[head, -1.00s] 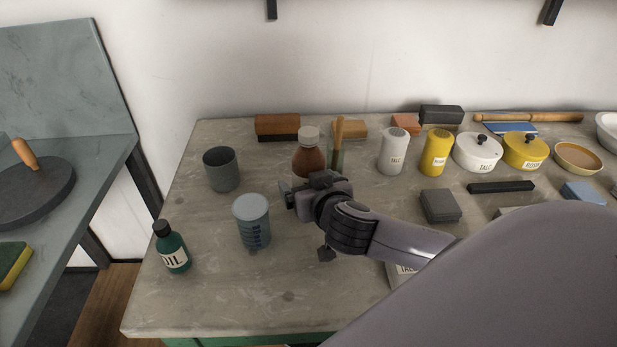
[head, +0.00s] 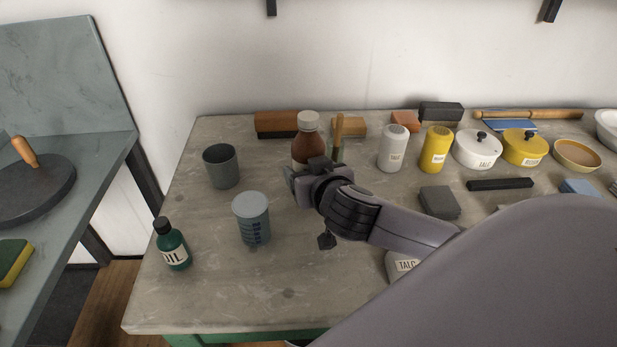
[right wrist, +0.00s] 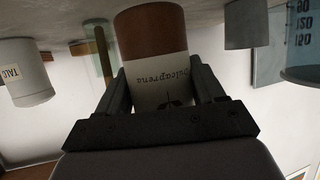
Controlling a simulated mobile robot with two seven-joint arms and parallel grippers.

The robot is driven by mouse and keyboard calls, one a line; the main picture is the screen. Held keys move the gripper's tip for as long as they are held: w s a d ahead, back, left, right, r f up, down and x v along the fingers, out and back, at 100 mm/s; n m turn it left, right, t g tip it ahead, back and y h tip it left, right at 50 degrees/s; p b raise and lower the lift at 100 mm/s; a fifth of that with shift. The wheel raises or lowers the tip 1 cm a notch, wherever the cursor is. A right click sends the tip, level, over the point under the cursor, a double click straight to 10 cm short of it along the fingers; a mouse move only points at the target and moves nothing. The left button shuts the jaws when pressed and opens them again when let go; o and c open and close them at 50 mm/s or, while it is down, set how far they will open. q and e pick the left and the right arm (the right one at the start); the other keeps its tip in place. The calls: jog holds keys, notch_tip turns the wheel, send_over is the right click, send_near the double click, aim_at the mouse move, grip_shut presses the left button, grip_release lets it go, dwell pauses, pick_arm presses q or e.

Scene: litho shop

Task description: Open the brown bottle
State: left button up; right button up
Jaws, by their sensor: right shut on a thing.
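The brown bottle (head: 307,145) has a pale cap (head: 308,119) and a white label, and stands upright behind my right gripper (head: 300,178). In the right wrist view, which is upside down, the bottle (right wrist: 152,32) sits between the two dark fingers of the right gripper (right wrist: 158,75), which are shut on its label part. The cap looks on in the head view; it is hidden in the wrist view. My left gripper is in neither view.
A grey cup (head: 221,166), a measuring beaker (head: 252,220) and a green oil bottle (head: 172,246) stand to the left. A brush (head: 338,135) is close right of the bottle. Several jars and blocks fill the right. The front left tabletop is clear.

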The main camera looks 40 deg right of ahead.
notch_tip(320, 180, up, 18)
jog(key=f+p, duration=0.1)
jog(key=p, duration=0.2)
send_over(309, 116)
jog(key=shift+w+r, duration=0.1)
jog(key=shift+r, duration=0.15)
jog(key=o, duration=0.7)
jog(key=c, duration=0.9)
